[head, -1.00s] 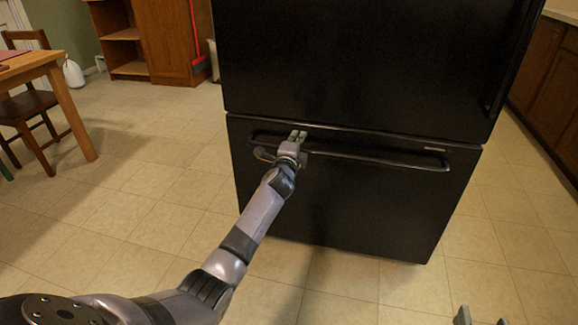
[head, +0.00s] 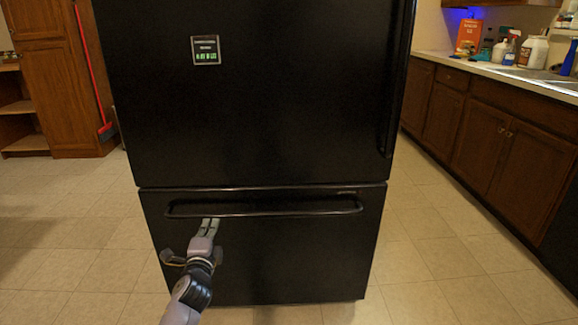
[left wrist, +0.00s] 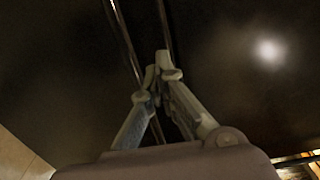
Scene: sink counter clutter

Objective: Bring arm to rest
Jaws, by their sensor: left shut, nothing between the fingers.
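My left gripper (head: 210,226) is in front of the black fridge's lower drawer, just below the left part of its long handle bar (head: 270,211) in the head view. Its fingers are shut with nothing between them. In the left wrist view the closed fingertips (left wrist: 158,72) point at the dark fridge front, with the handle bar close behind them. I cannot tell whether they touch it. My left arm comes up from the bottom of the head view. My right gripper is not in view now.
The black fridge (head: 250,120) stands closed ahead. A counter (head: 500,72) with bottles and an orange box (head: 469,35) runs along the right. A red-handled broom (head: 95,80) leans by a wooden cabinet (head: 50,60) at left. Tiled floor (head: 440,250) is clear on both sides.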

